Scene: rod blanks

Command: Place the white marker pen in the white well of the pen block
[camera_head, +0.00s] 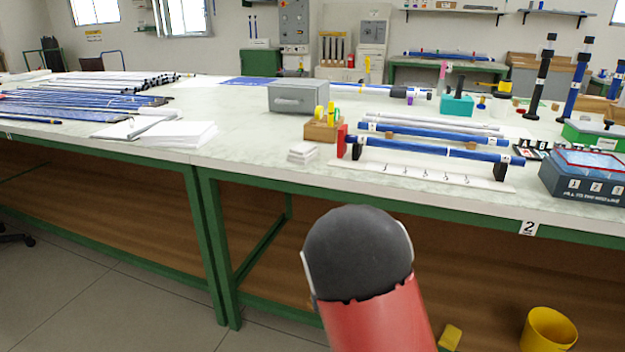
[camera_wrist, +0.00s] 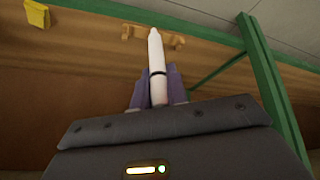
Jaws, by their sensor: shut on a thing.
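The white marker pen (camera_wrist: 154,50) is in my gripper (camera_wrist: 157,78) in the wrist view. It is a slim white pen with a dark ring and a narrower end that points away from the wrist. The purple-grey fingers are shut on it. The head view does not show my gripper or the pen. A small wooden block (camera_head: 318,132) holding yellow and green upright items stands on the bench in the head view and looks like the pen block. Its wells are too small to tell apart, so I cannot make out a white one.
The bench (camera_head: 235,150) has a green frame. Near the wooden block are a grey box (camera_head: 297,97), white stacked pieces (camera_head: 302,151), a red piece (camera_head: 341,141) and blue rods (camera_head: 435,150) on supports. A yellow bin (camera_head: 548,330) stands on the floor.

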